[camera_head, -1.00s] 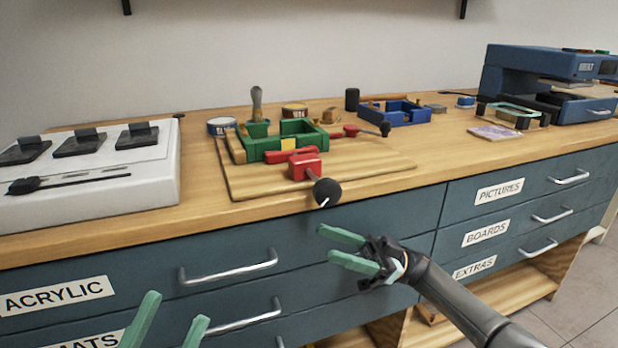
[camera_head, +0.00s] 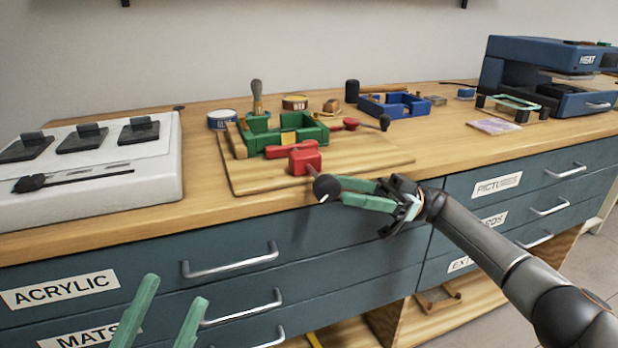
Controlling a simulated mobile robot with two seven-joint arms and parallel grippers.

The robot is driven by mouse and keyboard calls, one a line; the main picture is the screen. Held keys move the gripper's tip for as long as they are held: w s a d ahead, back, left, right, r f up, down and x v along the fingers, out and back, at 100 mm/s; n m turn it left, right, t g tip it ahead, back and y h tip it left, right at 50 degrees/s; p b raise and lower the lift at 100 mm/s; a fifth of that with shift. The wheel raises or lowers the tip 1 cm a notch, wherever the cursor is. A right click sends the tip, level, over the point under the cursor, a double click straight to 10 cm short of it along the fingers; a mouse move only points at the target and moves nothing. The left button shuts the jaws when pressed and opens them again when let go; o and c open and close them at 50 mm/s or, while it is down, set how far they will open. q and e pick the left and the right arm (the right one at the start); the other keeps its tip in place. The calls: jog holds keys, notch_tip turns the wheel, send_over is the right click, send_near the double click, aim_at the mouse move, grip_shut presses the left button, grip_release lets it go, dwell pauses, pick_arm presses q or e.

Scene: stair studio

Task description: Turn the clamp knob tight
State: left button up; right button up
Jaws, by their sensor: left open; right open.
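The clamp knob (camera_head: 325,187) is a dark round knob with a white mark, at the front of a red clamp (camera_head: 304,160) on a wooden board (camera_head: 365,161). It sticks out over the bench's front edge. My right gripper (camera_head: 342,192) is open, its green fingertips at the right side of the knob; I cannot tell whether they touch it or reach around it. My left gripper (camera_head: 170,300) is open and empty, low in front of the drawers. A green frame (camera_head: 262,142) sits on the board behind the red clamp. A second dark knob (camera_head: 385,122) shows at the board's right.
A white control box (camera_head: 95,185) stands at the left of the bench. Blue and yellow tins (camera_head: 221,119), a blue frame (camera_head: 418,106) and a blue heat press (camera_head: 540,75) stand further back. Drawer handles (camera_head: 230,261) stick out below the bench edge.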

aim_at(315, 186)
jog(key=x, duration=0.7)
jog(key=shift+a+b, duration=0.1)
jog(key=shift+b, duration=0.25)
jog(key=shift+c, duration=0.2)
jog(key=shift+f, duration=0.15)
grip_shut()
